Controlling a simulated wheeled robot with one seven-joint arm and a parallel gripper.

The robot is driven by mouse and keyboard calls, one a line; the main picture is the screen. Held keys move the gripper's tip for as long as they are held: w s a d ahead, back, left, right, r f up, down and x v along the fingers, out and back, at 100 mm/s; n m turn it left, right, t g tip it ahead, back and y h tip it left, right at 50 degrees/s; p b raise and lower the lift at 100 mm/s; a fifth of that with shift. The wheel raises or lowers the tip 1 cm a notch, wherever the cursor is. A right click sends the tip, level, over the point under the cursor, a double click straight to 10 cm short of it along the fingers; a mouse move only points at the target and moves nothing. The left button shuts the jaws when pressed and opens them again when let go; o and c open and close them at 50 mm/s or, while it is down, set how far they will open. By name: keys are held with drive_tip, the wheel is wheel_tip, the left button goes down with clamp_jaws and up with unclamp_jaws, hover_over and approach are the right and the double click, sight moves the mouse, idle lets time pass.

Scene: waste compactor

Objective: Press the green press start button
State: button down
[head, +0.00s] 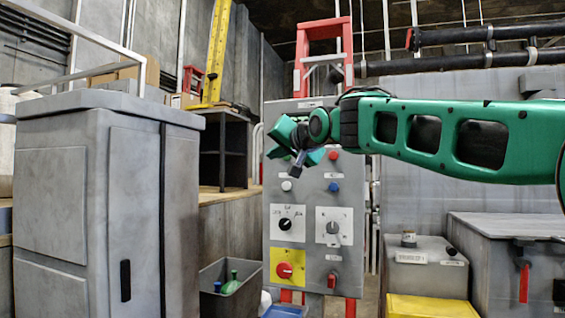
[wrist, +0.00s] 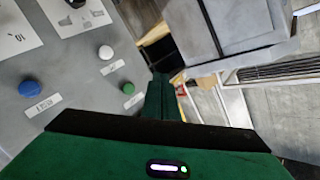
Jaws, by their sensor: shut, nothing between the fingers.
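The green button (wrist: 128,88) shows in the wrist view on the grey control panel (wrist: 70,70), just left of my gripper's fingertips. In the head view my gripper hides the spot where it would show on the panel (head: 310,250). My gripper (wrist: 165,82) is shut and empty. In the head view my gripper (head: 296,170) hangs in front of the panel's upper left part, above the white button (head: 286,186). In the wrist view the fingers look beside the green button; I see no clear contact.
A blue button (head: 334,187), a red button (head: 333,155), dials (head: 286,224) and a red knob on a yellow plate (head: 284,270) share the panel. A grey cabinet (head: 60,200) stands left. Grey boxes (head: 425,270) stand right.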

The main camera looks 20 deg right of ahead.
drive_tip(key=w+d, duration=0.5)
drive_tip(key=w, duration=0.2)
idle(0.5)
drive_tip(key=shift+w+d, duration=0.1)
drive_tip(key=shift+d, duration=0.1)
idle(1.8)
drive_tip(key=shift+w+d, duration=0.15)
drive_tip(key=shift+w+d, duration=0.35)
drive_tip(key=shift+w, duration=0.05)
idle(1.0)
drive_tip(key=shift+s+a, duration=0.1)
idle(0.3)
drive_tip(key=shift+s+a, duration=0.45)
drive_tip(key=shift+s, duration=0.2)
drive_tip(key=shift+s+a, duration=0.1)
